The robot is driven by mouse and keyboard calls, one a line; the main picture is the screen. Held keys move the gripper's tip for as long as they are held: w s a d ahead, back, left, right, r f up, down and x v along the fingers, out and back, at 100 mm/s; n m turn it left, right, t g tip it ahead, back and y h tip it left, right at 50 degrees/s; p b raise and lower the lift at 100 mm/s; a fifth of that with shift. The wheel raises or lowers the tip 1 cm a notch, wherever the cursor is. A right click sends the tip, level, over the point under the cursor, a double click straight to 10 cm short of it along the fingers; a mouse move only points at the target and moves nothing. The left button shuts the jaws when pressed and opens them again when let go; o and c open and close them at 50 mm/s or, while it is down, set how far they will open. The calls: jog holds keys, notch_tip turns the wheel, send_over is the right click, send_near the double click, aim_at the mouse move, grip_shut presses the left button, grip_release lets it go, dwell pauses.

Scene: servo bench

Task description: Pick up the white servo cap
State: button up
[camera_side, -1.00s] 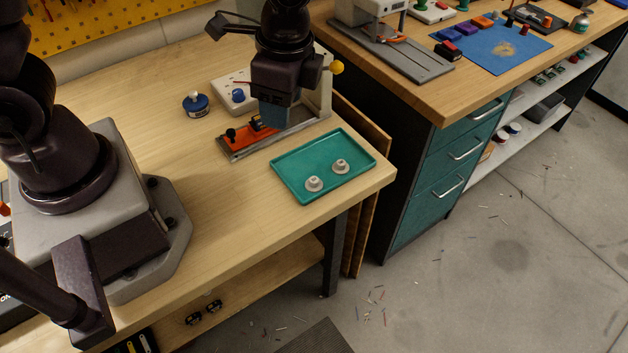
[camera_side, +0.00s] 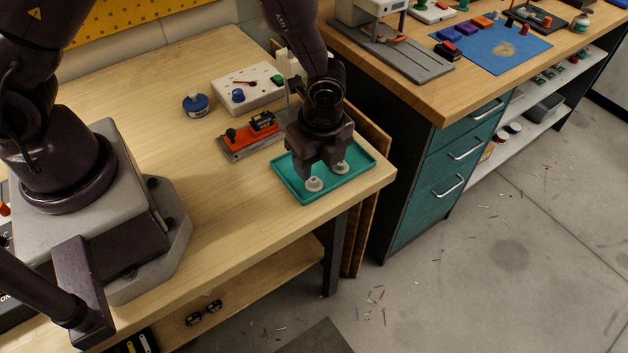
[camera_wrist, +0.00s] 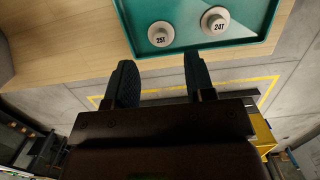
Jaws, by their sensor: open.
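Two white round servo caps lie apart in the teal tray (camera_side: 358,176). In the side view one cap (camera_side: 314,184) is toward the front left and the other (camera_side: 341,168) is to its right, partly behind a finger. In the wrist view the caps read "25T" (camera_wrist: 161,34) and "24T" (camera_wrist: 215,20). My gripper (camera_side: 322,172) points down over the tray, its jaws apart and empty. In the wrist view the gripper (camera_wrist: 160,60) has both caps beyond its fingertips, neither clearly between them. The exact height above the tray is hard to tell.
An orange fixture (camera_side: 240,135) with a black servo (camera_side: 263,121) stands left of the tray. Behind it are a white box (camera_side: 252,88) with a blue knob and a blue round container (camera_side: 195,105). The tray lies near the bench's front right corner.

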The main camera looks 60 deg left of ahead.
aim_at(314, 180)
jog(key=f, duration=0.5)
jog(key=shift+w+a+f, duration=0.1)
jog(key=shift+a+f, duration=0.05)
jog(key=shift+a, duration=0.15)
grip_shut()
